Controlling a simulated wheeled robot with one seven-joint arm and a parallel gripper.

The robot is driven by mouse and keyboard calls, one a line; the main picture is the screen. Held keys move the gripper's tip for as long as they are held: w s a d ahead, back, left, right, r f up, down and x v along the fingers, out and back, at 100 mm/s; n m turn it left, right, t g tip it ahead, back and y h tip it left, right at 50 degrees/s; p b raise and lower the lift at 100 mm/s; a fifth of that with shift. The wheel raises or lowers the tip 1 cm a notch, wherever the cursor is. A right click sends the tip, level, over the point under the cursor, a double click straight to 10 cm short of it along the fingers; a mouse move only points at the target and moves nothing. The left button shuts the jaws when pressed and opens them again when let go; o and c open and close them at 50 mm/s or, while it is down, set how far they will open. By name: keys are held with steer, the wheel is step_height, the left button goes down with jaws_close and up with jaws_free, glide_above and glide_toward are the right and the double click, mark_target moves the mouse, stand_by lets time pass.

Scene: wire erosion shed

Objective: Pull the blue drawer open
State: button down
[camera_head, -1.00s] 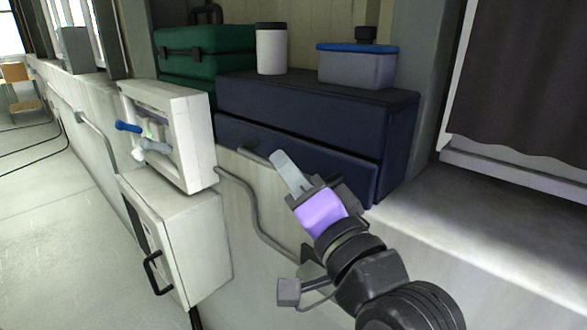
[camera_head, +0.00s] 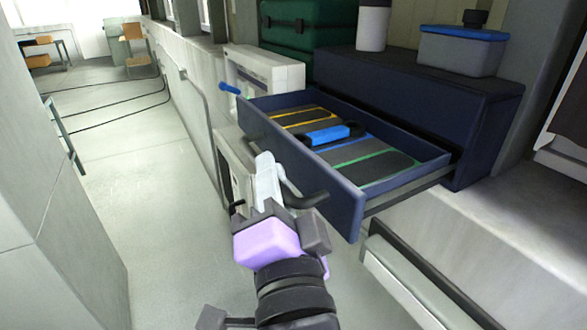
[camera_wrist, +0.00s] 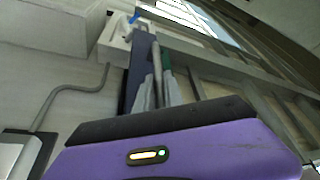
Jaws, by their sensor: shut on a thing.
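The blue drawer (camera_head: 355,195) stands well out from its dark blue cabinet (camera_head: 420,100). Its inside shows striped compartments and a bright blue object (camera_head: 328,134). My gripper (camera_head: 268,172) is at the drawer's front, shut on the dark bar handle (camera_head: 312,199). Part of the handle is hidden behind the fingers. In the wrist view, the two grey fingers (camera_wrist: 157,92) point away from the camera, with the dark drawer front (camera_wrist: 138,72) beside them.
A white jar (camera_head: 372,27) and a blue-lidded tub (camera_head: 461,50) stand on the cabinet. A green case (camera_head: 297,24) is behind. A white wall box (camera_head: 265,68) is left of the drawer. Open floor (camera_head: 150,200) lies left, with cables (camera_head: 110,112) farther off.

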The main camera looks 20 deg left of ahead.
steer(key=shift+s+a, duration=0.1)
stand_by(0.3)
steer(key=c, duration=1.5)
jaws_free()
steer(key=shift+o, duration=0.2)
steer(key=b+v, duration=0.2)
steer(key=v, duration=0.5)
steer(key=shift+s+d, duration=0.25)
steer(key=shift+s, duration=0.1)
steer(key=shift+f, duration=0.1)
